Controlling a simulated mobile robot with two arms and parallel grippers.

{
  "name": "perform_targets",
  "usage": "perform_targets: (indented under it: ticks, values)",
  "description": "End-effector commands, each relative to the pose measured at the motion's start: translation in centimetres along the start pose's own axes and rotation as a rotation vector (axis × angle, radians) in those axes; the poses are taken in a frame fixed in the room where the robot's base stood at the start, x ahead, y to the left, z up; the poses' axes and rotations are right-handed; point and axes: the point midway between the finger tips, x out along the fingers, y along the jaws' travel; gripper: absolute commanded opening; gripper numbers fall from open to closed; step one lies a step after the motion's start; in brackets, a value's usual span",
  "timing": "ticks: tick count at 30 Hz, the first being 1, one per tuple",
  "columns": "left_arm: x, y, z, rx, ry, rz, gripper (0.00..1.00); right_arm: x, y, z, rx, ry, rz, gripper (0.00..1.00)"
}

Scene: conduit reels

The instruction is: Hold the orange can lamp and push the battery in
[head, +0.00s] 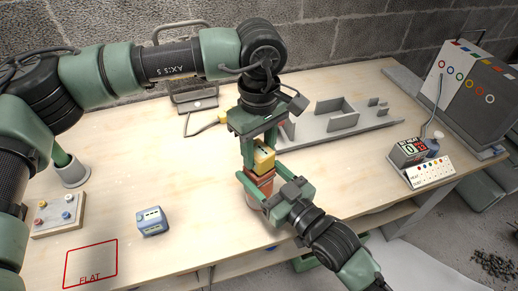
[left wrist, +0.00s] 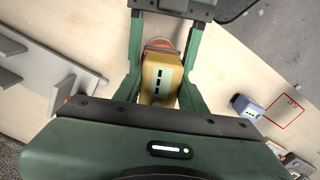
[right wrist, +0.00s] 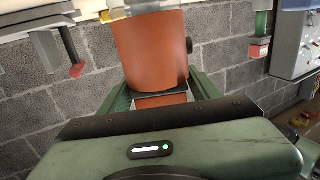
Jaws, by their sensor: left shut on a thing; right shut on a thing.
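The orange can lamp (head: 259,186) stands near the table's front edge and fills the upper middle of the right wrist view (right wrist: 150,48). My right gripper (head: 264,192) is shut on its body from the front. A yellow battery (head: 264,158) is at the lamp's top, gripped from above by my left gripper (head: 260,152). The left wrist view shows the battery (left wrist: 159,78) between the fingers, with the lamp's orange rim (left wrist: 160,45) beyond it. The battery's lower end is hidden, so I cannot tell how deep it sits.
A blue battery (head: 152,221) stands beside the red square marked FLAT (head: 90,264). A button box (head: 58,215) is at the left. A grey rack (head: 335,121) lies behind the grippers. A meter (head: 409,152) and a grey case (head: 465,92) are at the right.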

Motion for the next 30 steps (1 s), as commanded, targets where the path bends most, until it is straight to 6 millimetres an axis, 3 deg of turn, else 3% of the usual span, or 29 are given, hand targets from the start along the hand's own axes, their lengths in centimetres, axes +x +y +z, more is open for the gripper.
perform_targets:
  ticks: [14,15,17,30]
  values:
    - [0.94,-0.01,0.00,0.000,-0.001,-0.001,0.00,-0.02,-0.03,0.13,0.001,-0.003,0.000,0.05]
    - [0.92,0.00,0.00,0.000,0.000,0.000,0.49,-0.02,-0.03,0.12,0.001,-0.003,0.000,0.05]
    - [0.92,0.00,0.00,0.000,0.000,0.000,0.66,-0.02,-0.03,0.13,0.001,-0.003,0.000,0.05]
    - [0.11,0.06,-0.04,-0.001,0.001,0.002,0.66,-0.02,-0.04,0.12,0.001,-0.003,-0.001,0.05]
